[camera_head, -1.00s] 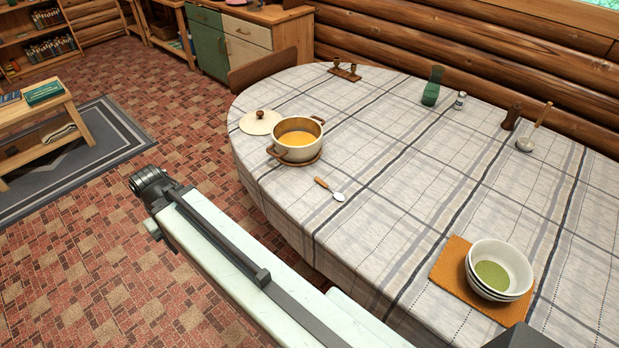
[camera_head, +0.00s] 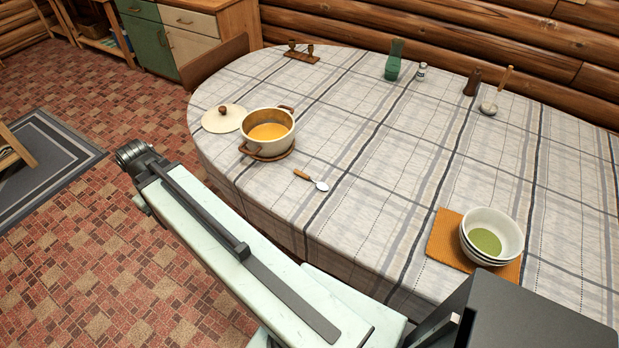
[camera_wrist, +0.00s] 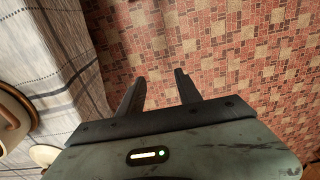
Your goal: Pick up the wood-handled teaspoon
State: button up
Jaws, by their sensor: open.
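The wood-handled teaspoon (camera_head: 311,180) lies on the tablecloth just right of the soup pot. Its brown handle points up-left and its pale bowl points down-right. My gripper shows in the wrist view (camera_wrist: 160,88), open and empty, with its two dark fingers apart over the brick-patterned floor. The table edge is to the left of the fingers there. The teaspoon does not show in the wrist view. In the head view, my arm reaches along the near side of the table, left of and nearer than the teaspoon; the fingers are not visible there.
A pot (camera_head: 267,133) of orange soup stands beside the teaspoon, with a lid (camera_head: 224,118) to its left. Stacked bowls (camera_head: 491,236) sit on an orange mat (camera_head: 446,237) at the right. The cloth (camera_head: 372,190) between teaspoon and mat is clear. A chair (camera_head: 214,62) stands behind the table.

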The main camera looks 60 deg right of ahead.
jog(key=s+d, duration=0.4)
jog(key=d, duration=1.3)
send_over(308, 177)
jog(key=shift+w+m, duration=0.25)
jog(key=shift+m, duration=0.15)
jog(key=f+b, duration=0.8)
jog(key=shift+s+d+f, duration=0.1)
jog(key=shift+s+f, duration=0.05)
jog(key=shift+s, duration=0.05)
jog(key=shift+r, duration=0.2)
grip_shut()
